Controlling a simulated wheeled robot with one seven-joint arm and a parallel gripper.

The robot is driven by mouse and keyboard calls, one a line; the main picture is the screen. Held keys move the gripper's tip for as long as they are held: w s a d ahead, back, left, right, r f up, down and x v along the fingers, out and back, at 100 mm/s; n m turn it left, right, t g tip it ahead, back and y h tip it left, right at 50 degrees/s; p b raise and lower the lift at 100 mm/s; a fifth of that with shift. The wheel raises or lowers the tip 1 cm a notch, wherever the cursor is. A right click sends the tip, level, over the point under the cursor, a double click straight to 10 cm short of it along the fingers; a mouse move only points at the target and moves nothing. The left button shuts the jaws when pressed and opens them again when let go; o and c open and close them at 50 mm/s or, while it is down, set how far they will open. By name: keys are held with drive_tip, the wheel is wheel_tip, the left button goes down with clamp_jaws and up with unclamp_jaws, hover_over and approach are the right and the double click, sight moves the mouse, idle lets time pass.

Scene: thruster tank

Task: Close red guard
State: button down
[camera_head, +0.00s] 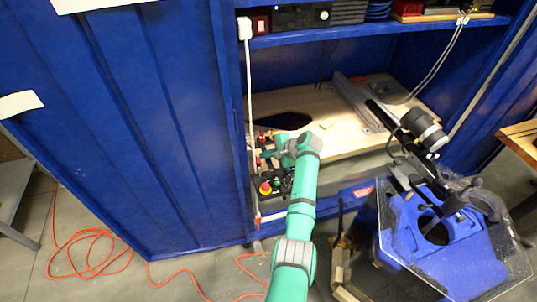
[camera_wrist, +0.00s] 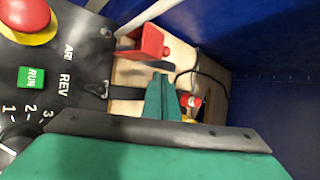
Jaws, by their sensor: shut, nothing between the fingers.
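The red guard (camera_wrist: 150,43) is a small red flip cover at the panel's edge in the wrist view. It appears raised, standing out from the dark control panel (camera_wrist: 80,58). My gripper (camera_wrist: 163,88) is shut and empty, its green fingertips just below and slightly right of the guard in the picture. I cannot tell whether they touch it. In the head view my gripper (camera_head: 268,154) is at the left end of the cabinet opening, over the panel area. The guard is too small to make out surely there.
The panel carries a red emergency button (camera_wrist: 28,18) on yellow, a green RUN button (camera_wrist: 32,77) and a small toggle (camera_wrist: 98,90). A white cable (camera_head: 250,100) hangs beside the blue cabinet door (camera_head: 120,120). A blue machine (camera_head: 450,250) stands at right.

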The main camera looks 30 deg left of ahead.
sight(256, 163)
drive_tip(key=shift+s+a+r, duration=0.15)
drive_tip(key=shift+s+r, duration=0.6)
drive_tip(key=shift+s, duration=0.35)
